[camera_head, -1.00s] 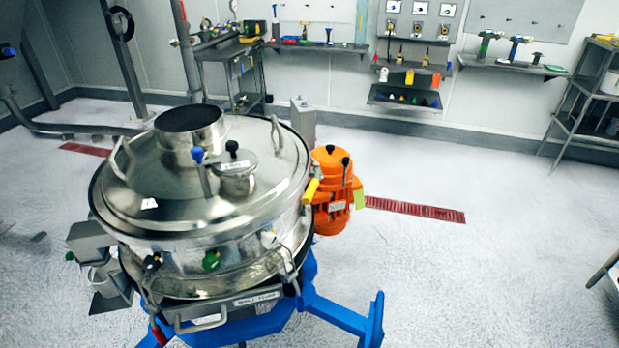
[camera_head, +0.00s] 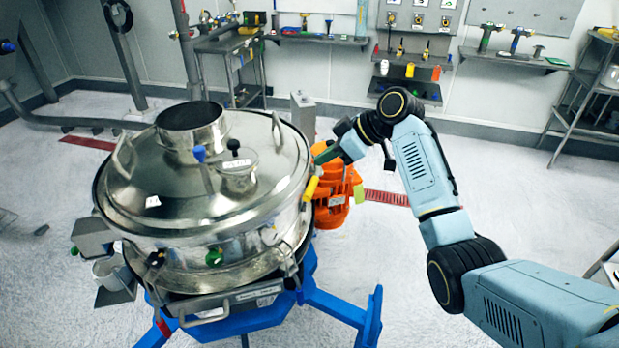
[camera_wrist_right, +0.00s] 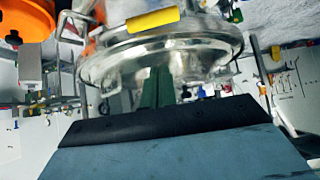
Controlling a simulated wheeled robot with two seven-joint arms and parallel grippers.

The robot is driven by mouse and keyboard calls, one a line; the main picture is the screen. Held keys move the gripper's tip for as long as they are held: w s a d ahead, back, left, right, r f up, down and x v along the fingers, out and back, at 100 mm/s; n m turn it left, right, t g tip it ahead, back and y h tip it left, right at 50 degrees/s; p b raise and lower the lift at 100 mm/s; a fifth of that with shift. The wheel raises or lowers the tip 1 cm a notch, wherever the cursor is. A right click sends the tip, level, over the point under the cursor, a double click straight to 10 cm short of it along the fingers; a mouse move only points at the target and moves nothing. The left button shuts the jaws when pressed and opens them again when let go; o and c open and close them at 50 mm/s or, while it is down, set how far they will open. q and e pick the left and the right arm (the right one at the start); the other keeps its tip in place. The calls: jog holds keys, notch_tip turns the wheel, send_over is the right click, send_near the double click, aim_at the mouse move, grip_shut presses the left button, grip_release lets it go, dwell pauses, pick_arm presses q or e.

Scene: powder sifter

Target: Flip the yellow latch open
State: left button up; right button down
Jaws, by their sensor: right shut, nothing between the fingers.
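The yellow latch (camera_head: 311,188) is a short yellow handle on the right side of the round steel sifter (camera_head: 236,224), next to the orange motor. In the right wrist view the latch (camera_wrist_right: 153,20) shows near the top, against the sifter's rim. My right gripper (camera_head: 322,156) reaches in from the right and is just above the latch, close to the lid's edge. In the right wrist view its green fingers (camera_wrist_right: 155,88) are together and empty, with the latch beyond them; a gap seems to remain. My left gripper is not in view.
The orange motor (camera_head: 337,210) stands right beside the latch, partly behind my right arm. A lid handle (camera_head: 277,130) rises near the gripper. The blue stand (camera_head: 340,314) spreads below. Shelves with tools (camera_head: 410,85) line the back wall; the floor at right is open.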

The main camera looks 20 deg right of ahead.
aim_at(295, 183)
jog(key=shift+w+r, duration=0.15)
jog(key=shift+r, duration=0.35)
jog(key=x, duration=0.9)
jog(key=shift+w+a+f+p, duration=0.15)
jog(key=shift+a+f+p, duration=0.05)
jog(key=shift+a+p, duration=0.15)
jog(key=shift+s+d+f+p, duration=0.35)
jog(key=shift+d, duration=0.25)
jog(key=shift+s+d+f+p, duration=0.3)
jog(key=shift+s+d+f, duration=0.1)
jog(key=shift+d, duration=0.2)
jog(key=shift+s+d+f, duration=0.2)
jog(key=shift+d, duration=0.1)
jog(key=shift+d, duration=0.15)
jog(key=shift+s+d, duration=0.1)
